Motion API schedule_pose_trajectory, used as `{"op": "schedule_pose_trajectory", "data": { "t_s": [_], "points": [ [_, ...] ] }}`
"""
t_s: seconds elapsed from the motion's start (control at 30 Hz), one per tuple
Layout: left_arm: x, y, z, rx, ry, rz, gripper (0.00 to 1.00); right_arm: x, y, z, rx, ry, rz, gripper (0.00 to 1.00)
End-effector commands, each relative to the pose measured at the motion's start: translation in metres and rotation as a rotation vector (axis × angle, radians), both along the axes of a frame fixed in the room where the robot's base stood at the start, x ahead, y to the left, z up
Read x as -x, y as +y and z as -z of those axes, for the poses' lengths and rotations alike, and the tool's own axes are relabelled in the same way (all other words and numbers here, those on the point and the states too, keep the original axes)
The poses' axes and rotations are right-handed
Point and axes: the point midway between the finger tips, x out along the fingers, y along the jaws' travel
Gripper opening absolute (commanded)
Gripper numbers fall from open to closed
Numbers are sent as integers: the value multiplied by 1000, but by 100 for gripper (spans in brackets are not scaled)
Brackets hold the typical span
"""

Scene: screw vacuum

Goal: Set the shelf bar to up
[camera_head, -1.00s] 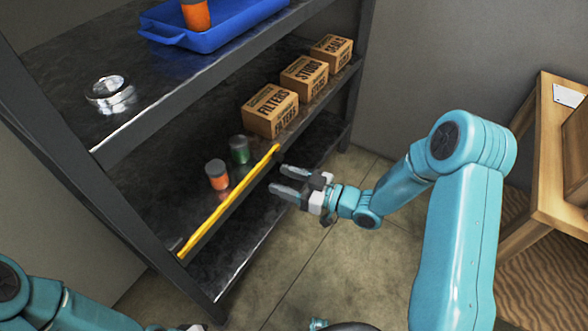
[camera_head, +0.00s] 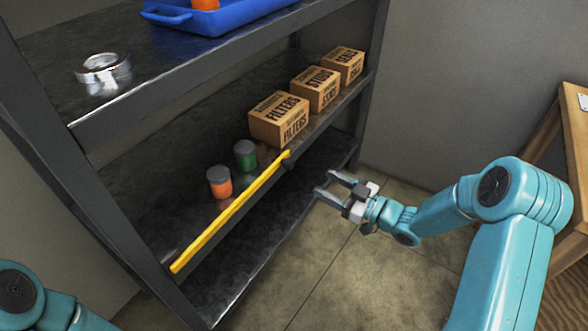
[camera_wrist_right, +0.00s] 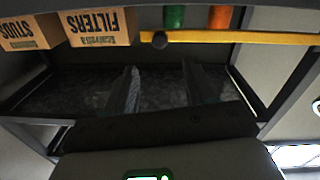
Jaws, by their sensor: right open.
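The yellow shelf bar (camera_head: 228,214) runs along the front edge of the middle shelf, in front of two small cans. A dark knob (camera_head: 288,163) sits at its right end. My right gripper (camera_head: 325,182) is open and empty, right of the knob and apart from the bar, in front of the shelf unit. In the right wrist view, which appears upside down, the bar (camera_wrist_right: 240,37) and knob (camera_wrist_right: 160,40) cross the top, beyond my two spread fingers (camera_wrist_right: 160,88). Part of my left arm shows at the lower left of the head view; its gripper is out of view.
An orange can (camera_head: 219,182), a green can (camera_head: 245,155) and several cardboard boxes (camera_head: 279,120) stand on the middle shelf. A blue tray (camera_head: 215,20) and a metal ring (camera_head: 103,68) are above. A wooden table (camera_head: 560,150) stands right. Open floor (camera_head: 330,270) lies in front.

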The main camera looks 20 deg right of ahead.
Motion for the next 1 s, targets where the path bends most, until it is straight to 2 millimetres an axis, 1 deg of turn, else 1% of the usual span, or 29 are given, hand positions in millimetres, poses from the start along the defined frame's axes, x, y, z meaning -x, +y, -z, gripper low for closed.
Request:
{"op": "schedule_pose_trajectory", "data": {
  "t_s": [0.03,0.2,0.4,0.5,0.6,0.9,0.97,1.0],
  "points": [
    [0,0,2,0,0,0,43,-10,9,1,-1,-2,-5,55],
    [0,0,6,0,0,0,43,-44,34,1,1,-2,-3,55],
    [0,0,10,0,0,0,43,-75,55,1,0,-1,0,55],
    [0,0,11,0,0,0,43,-84,61,1,-1,-1,1,55],
    [0,0,11,0,0,0,43,-90,65,0,-1,0,2,55],
    [0,0,11,0,0,0,43,-91,66,0,-1,1,3,55],
    [0,0,11,0,0,0,43,-91,66,0,-1,1,3,35],
    [0,0,11,0,0,0,43,-91,66,0,-1,1,3,22]
  ]
}}
